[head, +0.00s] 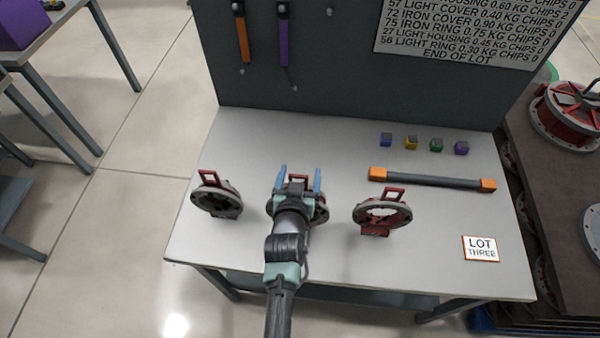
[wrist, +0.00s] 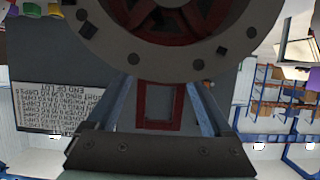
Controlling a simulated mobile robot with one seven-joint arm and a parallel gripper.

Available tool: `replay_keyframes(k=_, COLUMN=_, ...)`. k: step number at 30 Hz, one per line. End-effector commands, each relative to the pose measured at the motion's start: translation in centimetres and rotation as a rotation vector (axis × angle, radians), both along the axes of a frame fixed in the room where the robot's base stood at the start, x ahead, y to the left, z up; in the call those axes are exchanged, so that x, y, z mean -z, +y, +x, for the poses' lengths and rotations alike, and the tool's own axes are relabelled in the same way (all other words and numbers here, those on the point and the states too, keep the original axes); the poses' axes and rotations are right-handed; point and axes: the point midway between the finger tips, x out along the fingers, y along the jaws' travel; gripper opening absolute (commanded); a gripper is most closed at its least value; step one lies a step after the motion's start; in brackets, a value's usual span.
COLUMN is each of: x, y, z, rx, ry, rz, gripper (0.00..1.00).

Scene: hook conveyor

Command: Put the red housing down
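Three ring-shaped parts with red upright handles are in the head view. The middle one is the red housing (head: 322,209), partly hidden by my arm; it appears to sit on the table (head: 260,140). In the wrist view its grey rim (wrist: 150,64) and red inside fill the top, and its red handle frame (wrist: 161,122) stands between my fingers. My gripper (head: 300,178) has its blue fingers apart, one on each side of the handle, with gaps seen in the head view. A similar part (head: 216,197) is to the left, and another with red inside (head: 383,213) is to the right.
A grey bar with orange ends (head: 432,180) lies at the right, with several small coloured cubes (head: 436,145) behind it. A LOT THREE card (head: 481,248) lies near the right front. A dark panel (head: 330,75) with a list sign (head: 470,30) rises at the back.

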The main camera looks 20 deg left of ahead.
Motion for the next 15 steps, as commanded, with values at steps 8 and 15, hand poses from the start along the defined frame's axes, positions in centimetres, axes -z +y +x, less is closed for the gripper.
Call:
replay_keyframes(k=8, x=-0.4, y=0.0, z=0.0, rx=0.0, ry=0.0, rz=0.0, gripper=0.85)
replay_keyframes(k=15, x=-1.1, y=-0.6, z=-2.1, rx=0.0, ry=0.0, rz=0.0, gripper=0.85)
